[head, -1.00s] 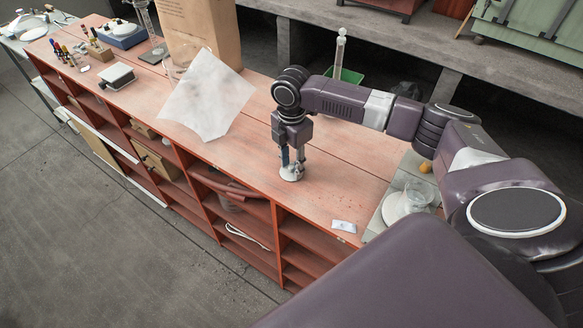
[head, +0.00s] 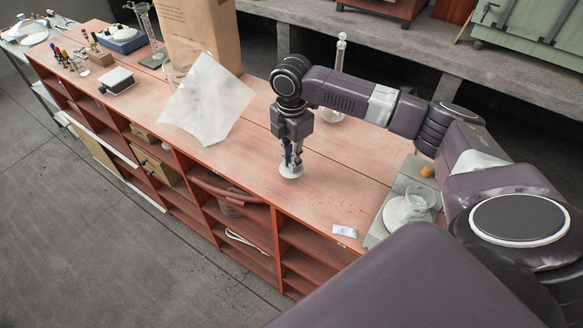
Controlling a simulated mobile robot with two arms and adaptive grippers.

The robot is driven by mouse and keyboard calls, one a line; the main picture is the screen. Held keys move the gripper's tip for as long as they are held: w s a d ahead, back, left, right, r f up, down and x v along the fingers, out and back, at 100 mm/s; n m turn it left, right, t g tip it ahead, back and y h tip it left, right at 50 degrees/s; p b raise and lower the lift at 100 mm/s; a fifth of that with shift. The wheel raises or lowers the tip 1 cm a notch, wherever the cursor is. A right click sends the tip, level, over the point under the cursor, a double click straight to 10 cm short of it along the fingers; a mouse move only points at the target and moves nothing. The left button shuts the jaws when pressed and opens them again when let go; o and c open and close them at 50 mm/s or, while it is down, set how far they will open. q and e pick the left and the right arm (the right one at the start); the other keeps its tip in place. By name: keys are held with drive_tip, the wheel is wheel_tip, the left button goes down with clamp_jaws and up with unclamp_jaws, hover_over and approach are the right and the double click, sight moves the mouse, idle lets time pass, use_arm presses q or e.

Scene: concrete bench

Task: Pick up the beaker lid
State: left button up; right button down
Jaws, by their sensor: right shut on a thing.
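My right gripper (head: 291,163) points straight down over the middle of the wooden bench. It is shut on the beaker lid (head: 290,172), a small whitish round disc at its fingertips. The fingers cover part of the lid's top. The lid is at or just above the bench top; I cannot tell whether it touches the wood. A clear glass beaker (head: 419,198) stands at the right, apart from the gripper. My left gripper is not in view.
A translucent sheet (head: 206,100) and a brown paper bag (head: 200,35) are left of the gripper. A small white packet (head: 344,231) lies near the front edge. A tall glass vessel (head: 341,47) stands behind my arm. Bare wood surrounds the lid.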

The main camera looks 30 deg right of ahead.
wheel_tip(320, 180, up, 20)
drive_tip(key=p, duration=0.3)
drive_tip(key=shift+f+p, duration=0.15)
drive_tip(key=shift+p, duration=0.15)
idle(0.3)
drive_tip(key=shift+f, duration=0.1)
